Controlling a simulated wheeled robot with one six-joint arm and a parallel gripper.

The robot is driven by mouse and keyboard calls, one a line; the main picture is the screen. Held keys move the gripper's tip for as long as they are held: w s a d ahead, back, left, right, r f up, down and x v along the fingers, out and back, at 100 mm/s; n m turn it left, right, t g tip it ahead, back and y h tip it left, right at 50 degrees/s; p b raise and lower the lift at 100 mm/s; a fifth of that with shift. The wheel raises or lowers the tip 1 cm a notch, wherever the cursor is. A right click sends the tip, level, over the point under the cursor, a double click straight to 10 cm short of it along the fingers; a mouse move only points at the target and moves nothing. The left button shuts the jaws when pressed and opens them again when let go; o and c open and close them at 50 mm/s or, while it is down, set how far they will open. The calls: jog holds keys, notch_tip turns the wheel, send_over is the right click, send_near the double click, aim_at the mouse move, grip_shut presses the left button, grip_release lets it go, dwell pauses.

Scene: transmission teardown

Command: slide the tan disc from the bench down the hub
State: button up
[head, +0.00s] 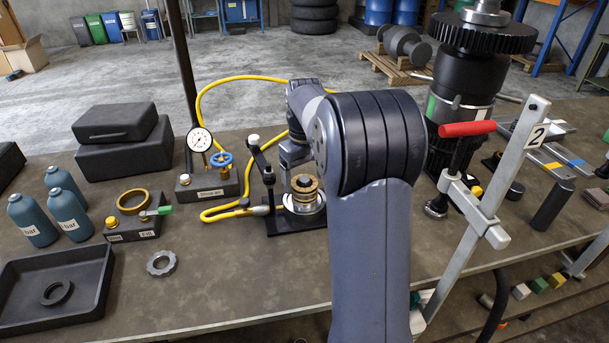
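A hub (304,203) stands in a silver ring-shaped seat on a black base plate (284,224) near the middle of the bench. Tan and dark discs are stacked around it. The topmost tan disc (305,183) is at the upper end of this stack. My gripper (298,172) is just above and behind the stack, pointing down. My own arm covers much of it, and its fingers are too small to make out. I cannot tell whether it touches or holds the tan disc. No separate tan disc shows lying on the open bench.
A black clamp post (262,165) stands close left of the hub. A yellow hose (228,213) and gauge block (207,187) lie further left. A brass ring (133,202) sits on a block. A tall gear shaft (463,90) and red-handled clamp (468,129) are at right.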

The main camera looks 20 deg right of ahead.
jog(key=shift+o, duration=0.5)
jog(key=shift+r, duration=0.1)
notch_tip(320, 180, up, 18)
jog(key=p, duration=0.8)
jog(key=shift+f, duration=0.25)
jog(key=shift+f+b, duration=4.05)
jog(key=shift+f, duration=0.95)
